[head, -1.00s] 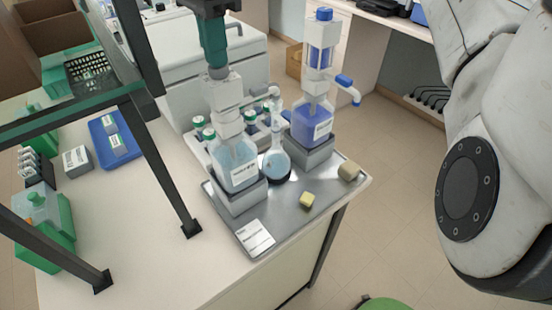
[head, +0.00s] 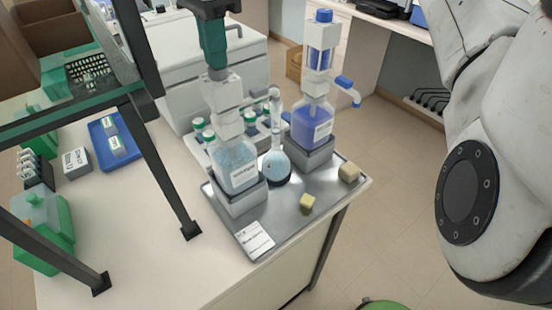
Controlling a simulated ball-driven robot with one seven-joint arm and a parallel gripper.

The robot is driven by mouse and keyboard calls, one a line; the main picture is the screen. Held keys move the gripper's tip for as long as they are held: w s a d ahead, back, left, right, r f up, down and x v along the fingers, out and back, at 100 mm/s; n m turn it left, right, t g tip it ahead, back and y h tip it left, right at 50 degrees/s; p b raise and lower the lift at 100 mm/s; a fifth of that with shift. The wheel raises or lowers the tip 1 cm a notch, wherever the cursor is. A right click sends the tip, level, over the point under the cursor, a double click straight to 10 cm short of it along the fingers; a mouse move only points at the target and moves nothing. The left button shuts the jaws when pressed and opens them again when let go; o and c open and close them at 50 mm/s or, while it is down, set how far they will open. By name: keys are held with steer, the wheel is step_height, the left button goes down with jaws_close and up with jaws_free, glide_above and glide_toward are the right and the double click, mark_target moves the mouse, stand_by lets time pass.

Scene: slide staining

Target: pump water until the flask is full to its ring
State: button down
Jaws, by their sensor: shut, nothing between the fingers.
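The water dispenser bottle (head: 238,160) holds pale blue liquid and stands on a grey block on the left of a metal tray (head: 275,222). Its white pump head (head: 224,97) sits low above the bottle. My gripper (head: 217,73) is shut, its fingertips pointing down at the top of the pump head; contact is hard to tell. The round flask (head: 276,166) stands just right of the bottle, with its neck up near the pump's spout. Its bulb looks pale blue. The ring and the exact liquid level are too small to tell.
A second dispenser bottle with blue liquid (head: 310,125) stands behind and right. Several green-capped bottles stand behind. A dark frame post (head: 175,185) rises at left.

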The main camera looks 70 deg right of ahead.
steer(key=shift+r+p, duration=1.95)
steer(key=shift+r, duration=0.9)
steer(key=shift+f, duration=0.25)
steer(key=shift+f+b, duration=2.25)
steer(key=shift+f, duration=0.5)
steer(key=shift+r+p, duration=1.85)
steer(key=shift+r, duration=1.1)
